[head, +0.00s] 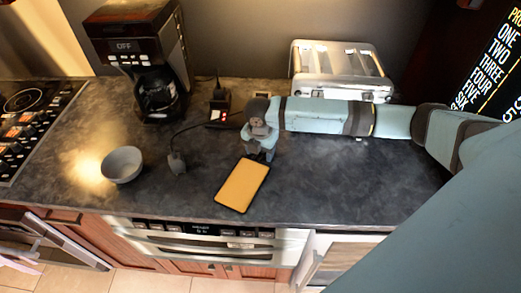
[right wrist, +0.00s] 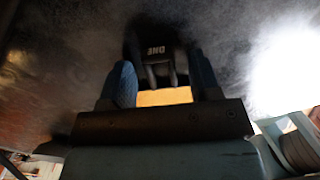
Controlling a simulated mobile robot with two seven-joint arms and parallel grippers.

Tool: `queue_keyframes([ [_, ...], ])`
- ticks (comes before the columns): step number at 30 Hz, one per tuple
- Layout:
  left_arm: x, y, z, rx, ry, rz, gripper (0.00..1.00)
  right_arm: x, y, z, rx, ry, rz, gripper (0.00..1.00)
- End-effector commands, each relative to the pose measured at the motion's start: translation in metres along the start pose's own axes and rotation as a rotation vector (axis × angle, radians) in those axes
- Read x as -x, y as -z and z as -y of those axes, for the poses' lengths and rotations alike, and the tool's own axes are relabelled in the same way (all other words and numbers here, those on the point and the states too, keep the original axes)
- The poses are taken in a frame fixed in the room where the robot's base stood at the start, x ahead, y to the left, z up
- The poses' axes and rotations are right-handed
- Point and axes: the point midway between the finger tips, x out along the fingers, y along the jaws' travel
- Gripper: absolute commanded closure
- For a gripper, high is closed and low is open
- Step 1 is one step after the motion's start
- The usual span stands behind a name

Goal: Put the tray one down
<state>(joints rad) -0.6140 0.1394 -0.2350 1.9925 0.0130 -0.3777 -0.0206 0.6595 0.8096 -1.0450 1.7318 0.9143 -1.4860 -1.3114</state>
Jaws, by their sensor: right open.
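The tray one (head: 242,184) lies on the dark countertop, its flat surface orange-yellow with a thin dark rim. Its far end is close to my right gripper (head: 263,154), which points down at it. In the right wrist view, a black end piece with upside-down lettering that looks like "ONE" (right wrist: 157,50) sits between the two spread fingers of my right gripper (right wrist: 162,78). A strip of the orange surface (right wrist: 164,97) shows below it. The fingers stand apart, with a gap at the right side. My left gripper is not in view.
A grey bowl (head: 122,164) and a small dark corded object (head: 177,162) stand to the left. A coffee maker (head: 140,50) and a silver toaster (head: 340,62) stand at the back. The counter is clear right of the tray; its front edge is close.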

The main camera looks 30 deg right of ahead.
Motion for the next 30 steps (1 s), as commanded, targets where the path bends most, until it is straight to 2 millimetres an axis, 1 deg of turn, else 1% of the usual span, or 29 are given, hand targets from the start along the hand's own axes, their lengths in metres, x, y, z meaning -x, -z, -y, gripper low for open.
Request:
queue_keyframes([
  [3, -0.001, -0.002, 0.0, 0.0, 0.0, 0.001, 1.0, 0.004, -0.001, 0.0, 0.0, -0.002, 0.0, 0.43],
  [5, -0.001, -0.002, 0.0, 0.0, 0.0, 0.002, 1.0, 0.011, 0.0, -0.001, 0.001, -0.003, 0.0, 0.43],
  [7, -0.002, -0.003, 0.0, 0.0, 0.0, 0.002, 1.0, 0.021, -0.001, -0.001, 0.001, -0.002, 0.001, 0.43],
  [15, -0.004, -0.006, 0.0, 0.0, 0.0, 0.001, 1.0, 0.08, -0.001, -0.001, 0.001, -0.004, 0.002, 0.43],
  [18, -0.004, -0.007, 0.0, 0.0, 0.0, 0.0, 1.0, 0.098, 0.0, -0.001, 0.001, -0.003, 0.0, 0.43],
  [21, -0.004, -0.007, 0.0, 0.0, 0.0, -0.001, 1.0, 0.111, 0.0, -0.001, 0.0, -0.002, 0.0, 0.43],
  [25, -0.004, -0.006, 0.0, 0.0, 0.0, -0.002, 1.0, 0.121, 0.0, -0.001, 0.0, -0.001, -0.001, 0.43],
  [30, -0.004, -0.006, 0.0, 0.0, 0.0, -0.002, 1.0, 0.124, 0.0, 0.0, -0.001, -0.001, -0.001, 0.43],
])
